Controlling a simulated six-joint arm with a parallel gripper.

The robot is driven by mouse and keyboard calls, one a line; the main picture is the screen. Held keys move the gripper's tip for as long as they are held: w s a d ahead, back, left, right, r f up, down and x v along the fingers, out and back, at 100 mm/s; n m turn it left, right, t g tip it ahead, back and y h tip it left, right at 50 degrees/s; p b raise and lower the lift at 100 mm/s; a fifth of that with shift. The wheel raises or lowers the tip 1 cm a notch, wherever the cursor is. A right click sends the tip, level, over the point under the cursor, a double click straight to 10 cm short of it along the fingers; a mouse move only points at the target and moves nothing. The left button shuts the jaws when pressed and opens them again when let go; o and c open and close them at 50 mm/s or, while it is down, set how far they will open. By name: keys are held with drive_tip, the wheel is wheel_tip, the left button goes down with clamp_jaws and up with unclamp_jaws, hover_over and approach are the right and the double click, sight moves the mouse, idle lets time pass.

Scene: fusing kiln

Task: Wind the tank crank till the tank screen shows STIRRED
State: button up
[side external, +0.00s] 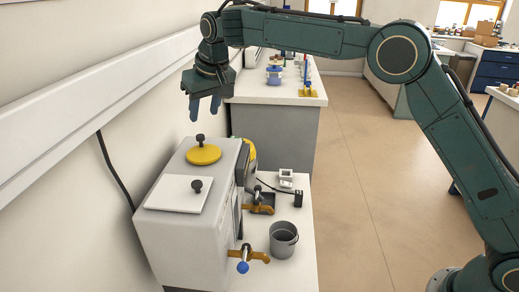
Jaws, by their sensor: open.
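A pale box-shaped tank (185,238) stands on the near bench against the left wall. On its right-facing front, near the bottom, an orange arm with a blue ball knob (243,267) sticks out; it looks like a crank, but I cannot be sure. A second orange handle (262,209) sits farther back on the same front. The tank's screen cannot be made out, as the front is seen edge-on. My gripper (205,107) is open and empty, fingers pointing down, high above the back of the tank and apart from it.
On the tank top are a round yellow lid (203,155) and a white square plate (178,194), both with black knobs. A grey bucket (284,240) and a small white device (286,174) stand on the bench. A farther bench (275,92) holds several items.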

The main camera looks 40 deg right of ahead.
sight(201, 136)
drive_tip(key=x, duration=0.7)
drive_tip(key=shift+w+f, duration=0.15)
drive_tip(key=shift+f, duration=0.15)
clamp_jaws()
drive_tip(key=shift+m, duration=0.4)
drive_tip(key=shift+s+d+m+h, duration=0.15)
drive_tip(key=shift+m+h, duration=0.35)
drive_tip(key=shift+m, duration=0.6)
drive_tip(key=shift+s+d+m+h, duration=0.15)
drive_tip(key=shift+m+h, duration=0.35)
drive_tip(key=shift+m, duration=0.6)
drive_tip(key=shift+s+d+f+m+g+h, duration=0.1)
drive_tip(key=shift+s+m+g+h, duration=0.1)
drive_tip(key=shift+m, duration=0.45)
drive_tip(key=shift+s+m+g+h, duration=0.15)
drive_tip(key=shift+m+g+h, duration=0.05)
drive_tip(key=shift+m, duration=0.45)
